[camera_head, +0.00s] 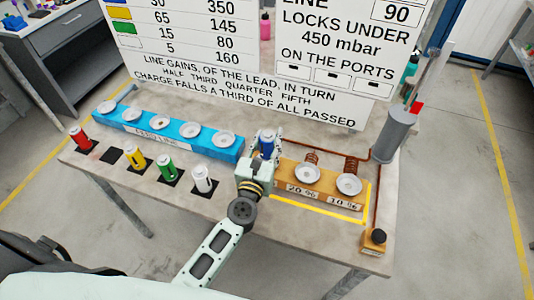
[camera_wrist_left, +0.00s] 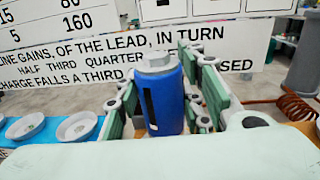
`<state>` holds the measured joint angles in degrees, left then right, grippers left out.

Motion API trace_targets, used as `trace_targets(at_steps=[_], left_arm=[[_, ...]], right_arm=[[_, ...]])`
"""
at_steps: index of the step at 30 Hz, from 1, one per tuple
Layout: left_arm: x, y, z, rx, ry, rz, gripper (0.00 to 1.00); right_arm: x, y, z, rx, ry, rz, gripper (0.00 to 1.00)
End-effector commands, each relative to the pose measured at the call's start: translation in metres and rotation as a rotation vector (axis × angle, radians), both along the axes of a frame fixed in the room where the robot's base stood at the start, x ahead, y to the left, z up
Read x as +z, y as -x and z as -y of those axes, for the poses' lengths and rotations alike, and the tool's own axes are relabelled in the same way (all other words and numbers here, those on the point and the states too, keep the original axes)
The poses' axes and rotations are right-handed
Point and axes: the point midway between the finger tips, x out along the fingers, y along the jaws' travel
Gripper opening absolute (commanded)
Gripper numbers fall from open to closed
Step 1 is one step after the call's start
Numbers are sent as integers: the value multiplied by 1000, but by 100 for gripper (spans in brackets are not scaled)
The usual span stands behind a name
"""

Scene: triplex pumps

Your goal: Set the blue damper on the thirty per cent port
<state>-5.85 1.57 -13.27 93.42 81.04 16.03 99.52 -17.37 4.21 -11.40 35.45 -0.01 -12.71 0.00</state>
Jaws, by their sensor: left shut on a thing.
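My left gripper (camera_head: 266,137) is shut on the blue damper (camera_head: 266,149), near the gap between the long blue block and the wooden block. The left wrist view shows the blue damper (camera_wrist_left: 166,98) upright between the green finger pads, with a pale cap on top and a dark stripe on its side. The thirty per cent port (camera_head: 348,184) is a round pale dish at the right of the wooden block (camera_head: 319,202), above a "30 %" label. It looks empty, to the right of the damper. My right gripper is not in view.
The twenty per cent port (camera_head: 307,173) is empty, left of the thirty. Copper coils (camera_head: 351,164) stand behind the ports. A grey cylinder (camera_head: 395,134) stands at right. Red, yellow, green and white (camera_head: 202,180) dampers stand along the front left. A large sign (camera_head: 255,65) rises behind.

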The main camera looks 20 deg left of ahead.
Motion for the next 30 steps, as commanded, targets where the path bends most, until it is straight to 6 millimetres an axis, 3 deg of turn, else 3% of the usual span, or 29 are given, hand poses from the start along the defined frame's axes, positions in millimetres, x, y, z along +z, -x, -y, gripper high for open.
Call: trace_targets(at_steps=[5, 13, 26, 27, 30], left_arm=[[-8, -3, -3, 0, 0, 2, 0], [-41, -3, -3, 1, 0, 2, 0], [-45, -2, -3, 1, 1, 2, 0], [-44, -2, -3, 1, 0, 0, 39], [-44, -2, -3, 1, 0, 0, 48]], right_arm=[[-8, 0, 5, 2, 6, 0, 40], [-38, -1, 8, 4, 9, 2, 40], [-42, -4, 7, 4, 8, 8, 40], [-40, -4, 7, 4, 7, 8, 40], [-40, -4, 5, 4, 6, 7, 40]])
